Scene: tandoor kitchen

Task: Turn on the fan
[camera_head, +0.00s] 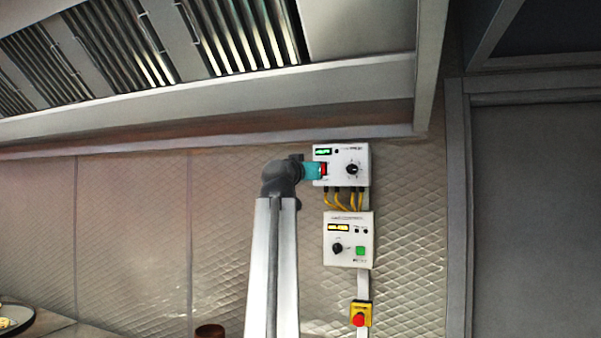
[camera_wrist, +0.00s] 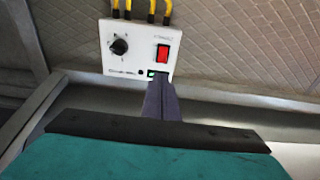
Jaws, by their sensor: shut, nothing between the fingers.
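The upper white control box (camera_head: 341,178) is on the quilted metal wall under the hood. It carries a red rocker switch (camera_head: 323,169), a black knob (camera_head: 353,169) and a small lit green display (camera_head: 322,152). My gripper (camera_head: 318,171) is at the box's left side, close to the red switch. The wrist view shows the box upside down, with the red switch (camera_wrist: 162,54) and the knob (camera_wrist: 119,46) clear of the fingers. My gripper's fingers (camera_wrist: 161,82) are shut and empty, and overlap the display edge. I cannot tell whether they touch the box.
A lower white box (camera_head: 347,239) has a yellow display, a black knob and a green button. Yellow cables (camera_head: 343,198) join the boxes. A red emergency button (camera_head: 359,319) sits below. The hood (camera_head: 200,100) overhangs above. A door (camera_head: 535,200) is at right.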

